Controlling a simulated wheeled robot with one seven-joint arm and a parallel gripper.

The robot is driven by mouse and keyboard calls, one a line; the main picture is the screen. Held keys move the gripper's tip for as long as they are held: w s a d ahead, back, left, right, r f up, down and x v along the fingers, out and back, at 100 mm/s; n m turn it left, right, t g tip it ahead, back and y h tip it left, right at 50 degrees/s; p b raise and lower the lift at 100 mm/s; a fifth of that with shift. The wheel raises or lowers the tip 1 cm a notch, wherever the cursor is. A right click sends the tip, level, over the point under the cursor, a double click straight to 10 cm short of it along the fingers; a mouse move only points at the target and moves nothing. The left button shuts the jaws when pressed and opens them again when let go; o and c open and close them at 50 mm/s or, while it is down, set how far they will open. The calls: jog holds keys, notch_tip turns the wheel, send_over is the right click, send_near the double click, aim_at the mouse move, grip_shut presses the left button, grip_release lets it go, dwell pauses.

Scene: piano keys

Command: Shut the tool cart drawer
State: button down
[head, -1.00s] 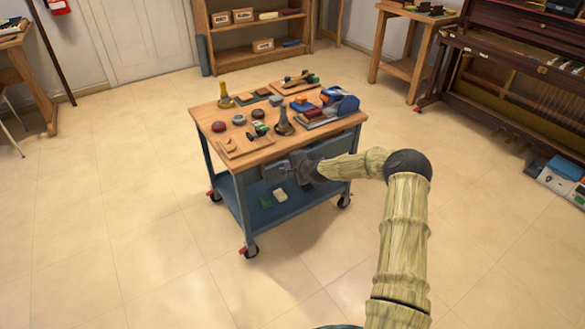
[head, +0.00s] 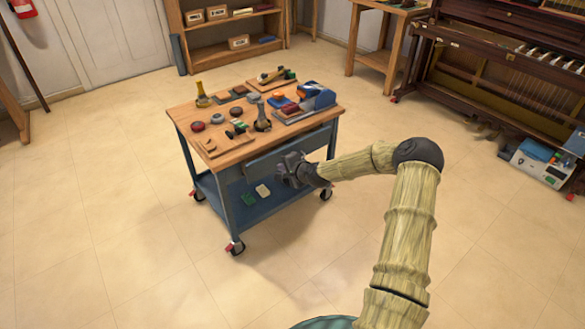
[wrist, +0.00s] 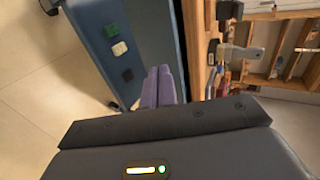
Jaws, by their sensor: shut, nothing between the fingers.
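The tool cart (head: 218,205) is blue with a wooden top. Its blue-grey drawer (head: 315,140) lies just under the top's near edge. Whether its front stands out from the cart frame is hard to tell. My gripper (head: 285,168) is at the drawer's near side, partly covering its lower part. In the wrist view, the shut, empty purple fingers (wrist: 159,88) point toward the grey drawer face (wrist: 155,35). I cannot tell whether they touch it.
Loose tools and blocks (head: 262,115) cover the cart top. A green block (head: 249,199) and a white block (head: 263,190) lie on the lower shelf. An open piano (head: 500,80) stands at the right. The floor (head: 110,240) around the cart is clear.

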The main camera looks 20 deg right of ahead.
jog(key=p+v, duration=0.1)
jog(key=v, duration=0.4)
jog(key=shift+s+r, duration=0.2)
jog(key=shift+s, duration=0.1)
jog(key=c, duration=1.8)
grip_release()
jog(key=shift+c, duration=0.2)
jog(key=o, duration=0.3)
jog(key=shift+s+a+n, duration=0.2)
jog(key=shift+a+n, duration=0.1)
jog(key=shift+a, duration=0.05)
jog(key=s+a+r+n+g+h, duration=0.1)
jog(key=s+a+r+n+g, duration=0.1)
jog(key=s+a+n+g, duration=0.55)
jog(key=s+r+n+h, duration=0.1)
jog(key=s+r+n, duration=0.2)
jog(key=s, duration=0.9)
jog(key=s+r+n+g+h, duration=0.1)
jog(key=s+r+n+h, duration=0.1)
jog(key=s+r, duration=0.6)
jog(key=s+d+n, duration=0.1)
jog(key=s, duration=0.4)
jog(key=shift+s+r, duration=0.25)
jog(key=shift+s, duration=0.05)
